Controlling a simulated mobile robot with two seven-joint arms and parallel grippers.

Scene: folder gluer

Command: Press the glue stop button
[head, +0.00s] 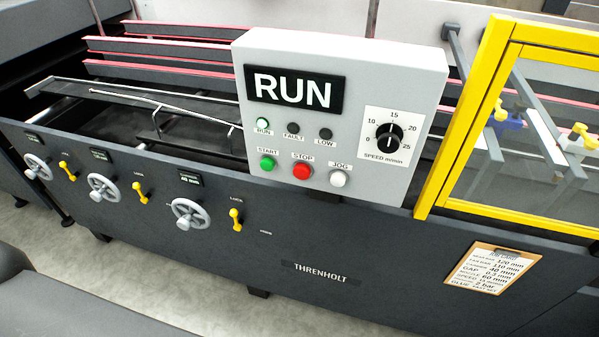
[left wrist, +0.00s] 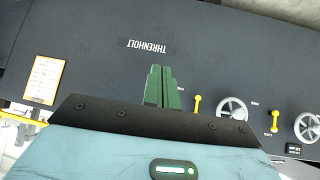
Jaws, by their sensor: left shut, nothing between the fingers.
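A grey control panel (head: 417,72) stands on the machine in the head view. It has a red button (head: 301,171) labelled STOP, between a green START button (head: 267,163) and a white JOG button (head: 338,178). No label with the word glue is readable on this panel. My left gripper (left wrist: 161,69) shows in the left wrist view, its green fingers shut and empty. It is in front of the dark machine front, by the upside-down THRENHOLT lettering (left wrist: 152,46). No gripper shows in the head view.
The panel display (head: 294,90) reads RUN, and the green RUN lamp (head: 263,124) is lit. A speed dial (head: 390,137) is at its right. A yellow-framed guard (head: 461,120) stands right of the panel. Handwheels (head: 190,213) and yellow levers (head: 236,218) protrude from the front.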

